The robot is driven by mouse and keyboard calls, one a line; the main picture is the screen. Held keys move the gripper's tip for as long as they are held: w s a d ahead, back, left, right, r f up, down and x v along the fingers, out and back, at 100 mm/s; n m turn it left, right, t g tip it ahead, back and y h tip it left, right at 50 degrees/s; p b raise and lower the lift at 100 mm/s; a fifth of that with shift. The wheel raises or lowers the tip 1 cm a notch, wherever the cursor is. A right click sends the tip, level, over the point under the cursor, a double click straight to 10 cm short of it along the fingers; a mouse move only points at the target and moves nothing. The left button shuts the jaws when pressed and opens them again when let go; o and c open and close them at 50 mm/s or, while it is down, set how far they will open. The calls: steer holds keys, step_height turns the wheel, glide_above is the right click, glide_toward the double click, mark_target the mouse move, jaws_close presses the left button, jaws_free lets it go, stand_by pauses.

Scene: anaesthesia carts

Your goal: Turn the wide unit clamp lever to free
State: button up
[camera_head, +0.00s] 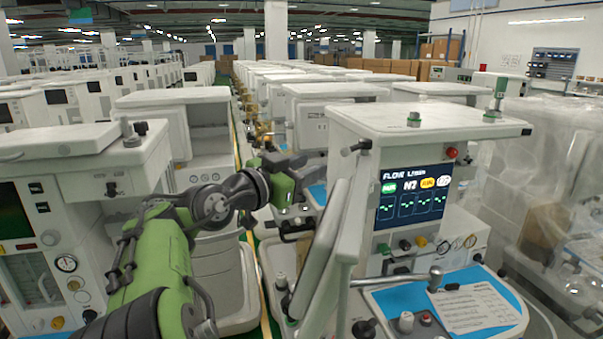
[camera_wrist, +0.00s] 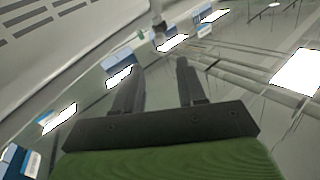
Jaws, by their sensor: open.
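The unit on the right (camera_head: 430,122) has a wide white top and a lit flow screen (camera_head: 413,197). A small black lever-like handle (camera_head: 361,146) sticks out at its upper left edge; I cannot tell whether this is the clamp lever or how it is set. My gripper (camera_head: 308,168) is in mid-air left of that unit, apart from the handle. In the wrist view its two dark fingers (camera_wrist: 157,72) stand apart with nothing between them. That view shows the ceiling and lights, with no lever.
Another white unit (camera_head: 85,140) stands at the left, with a black knob (camera_head: 140,128) on top. A tilted white panel (camera_head: 335,235) juts out in front of the right unit. A blue worktop (camera_head: 395,300) holds papers (camera_head: 475,308). Rows of carts fill the background.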

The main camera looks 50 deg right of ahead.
steer(key=shift+w+a, duration=0.1)
steer(key=shift+a, duration=0.5)
